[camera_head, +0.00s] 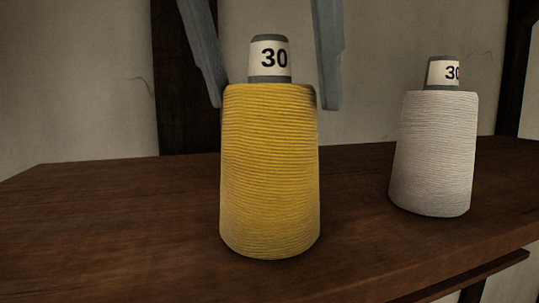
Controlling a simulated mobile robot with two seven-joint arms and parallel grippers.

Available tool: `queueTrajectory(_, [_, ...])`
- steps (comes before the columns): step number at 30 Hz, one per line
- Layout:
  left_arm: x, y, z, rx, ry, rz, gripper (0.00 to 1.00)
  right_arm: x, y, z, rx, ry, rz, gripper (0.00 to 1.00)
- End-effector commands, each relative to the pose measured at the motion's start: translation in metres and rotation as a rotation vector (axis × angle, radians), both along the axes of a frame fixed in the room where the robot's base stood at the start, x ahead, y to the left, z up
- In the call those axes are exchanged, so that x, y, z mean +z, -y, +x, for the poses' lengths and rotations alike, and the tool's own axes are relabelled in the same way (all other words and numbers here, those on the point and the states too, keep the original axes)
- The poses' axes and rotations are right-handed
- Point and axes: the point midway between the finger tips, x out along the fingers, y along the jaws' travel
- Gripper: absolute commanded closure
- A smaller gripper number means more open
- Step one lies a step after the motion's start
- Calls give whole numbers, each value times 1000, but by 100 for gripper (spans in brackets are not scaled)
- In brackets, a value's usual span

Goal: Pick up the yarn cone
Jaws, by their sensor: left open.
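A yellow yarn cone (270,175) stands upright on a brown wooden table, with a grey tip and a white band marked 30. A second yarn cone, white (433,155), stands upright to its right, also marked 30. My left gripper (274,103) comes down from the top of the picture and is open. Its two grey fingers are on either side of the yellow cone's tip, with the fingertips near the top edge of the yarn. My right gripper is not in view.
The wooden table top (110,215) is clear to the left of the yellow cone and between the two cones. Its front edge runs along the lower right. Dark posts and a cracked plaster wall (80,80) stand behind.

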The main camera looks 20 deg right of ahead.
Motion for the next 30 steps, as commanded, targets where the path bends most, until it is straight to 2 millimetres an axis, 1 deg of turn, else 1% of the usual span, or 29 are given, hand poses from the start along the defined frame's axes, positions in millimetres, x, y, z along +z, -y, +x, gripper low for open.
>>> queueTrajectory(10, [-38,11,12,0,-1,1,0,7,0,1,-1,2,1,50])
queueTrajectory(14, [-44,13,14,0,0,0,0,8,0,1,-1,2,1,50])
queueTrajectory(20, [-45,13,14,0,0,0,0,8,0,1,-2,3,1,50])
queueTrajectory(30, [-45,13,14,0,0,0,37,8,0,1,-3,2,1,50])
